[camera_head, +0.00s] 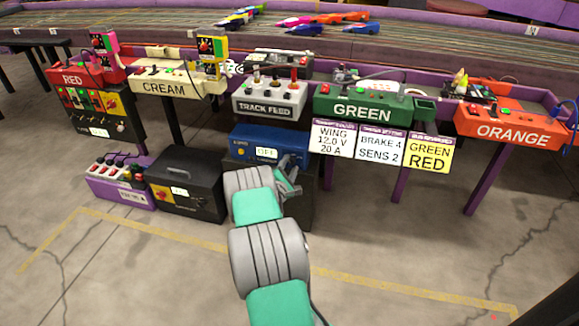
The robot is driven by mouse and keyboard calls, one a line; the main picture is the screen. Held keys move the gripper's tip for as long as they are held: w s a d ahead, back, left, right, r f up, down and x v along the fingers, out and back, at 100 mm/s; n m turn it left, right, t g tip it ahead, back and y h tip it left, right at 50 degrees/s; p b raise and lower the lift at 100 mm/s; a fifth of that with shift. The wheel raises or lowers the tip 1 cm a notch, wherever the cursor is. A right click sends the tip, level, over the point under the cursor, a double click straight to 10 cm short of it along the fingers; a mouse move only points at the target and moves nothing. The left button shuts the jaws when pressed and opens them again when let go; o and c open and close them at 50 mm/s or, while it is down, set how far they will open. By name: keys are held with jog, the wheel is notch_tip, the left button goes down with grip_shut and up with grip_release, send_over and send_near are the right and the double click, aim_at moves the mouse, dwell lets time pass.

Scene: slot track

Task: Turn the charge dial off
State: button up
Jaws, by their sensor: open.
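I cannot pick out a dial clearly marked as the charge dial. A blue box (250,139) with a small white display (267,153) stands on a dark case, below the track feed box; its text is too small to read surely. My arm reaches up from the bottom of the view, and my gripper (287,172) is open at the right front of the blue box. The gripper and arm hide part of the box's right side and the case below. I cannot tell whether the gripper touches the box.
A black case (200,205) and a purple socket box (115,195) stand on the floor to the left. Above are RED (95,73), CREAM (163,87), TRACK FEED (268,106), GREEN (361,112) and ORANGE (510,128) stations. Three cards (382,145) hang right. The front floor is clear.

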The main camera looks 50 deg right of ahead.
jog(key=shift+a, duration=0.1)
jog(key=p+v, duration=0.2)
jog(key=v, duration=0.5)
jog(key=shift+a, duration=0.3)
jog(key=shift+s, duration=0.15)
jog(key=w+a+r+m+g+y+p, duration=0.1)
jog(key=w+a+r+m+p, duration=0.25)
jog(key=r, duration=0.55)
jog(key=w+a+r+m+g+y+p, duration=0.15)
jog(key=r+m+p, duration=0.25)
jog(key=r+p, duration=0.45)
jog(key=w+a+r+m+y+p, duration=0.2)
jog(key=a+r+m+y+p, duration=0.3)
jog(key=a+r, duration=0.6)
jog(key=s+a+r+y+p, duration=0.2)
jog(key=s+a+r+p, duration=0.25)
jog(key=a+r, duration=0.35)
jog(key=s+a+r+y+p, duration=0.3)
jog(key=a+r+p, duration=0.25)
jog(key=a, duration=0.35)
jog(key=s+a+r+y+p, duration=0.2)
jog(key=s+a+r+p, duration=0.15)
jog(key=a+r, duration=0.45)
jog(key=s+a+r+n+y+p, duration=0.1)
jog(key=s+a+r+y+p, duration=0.1)
jog(key=s+a, duration=0.5)
jog(key=shift+s+a+r+g+p, duration=0.15)
jog(key=shift+s+r+g+p, duration=0.1)
jog(key=shift+g+p, duration=0.25)
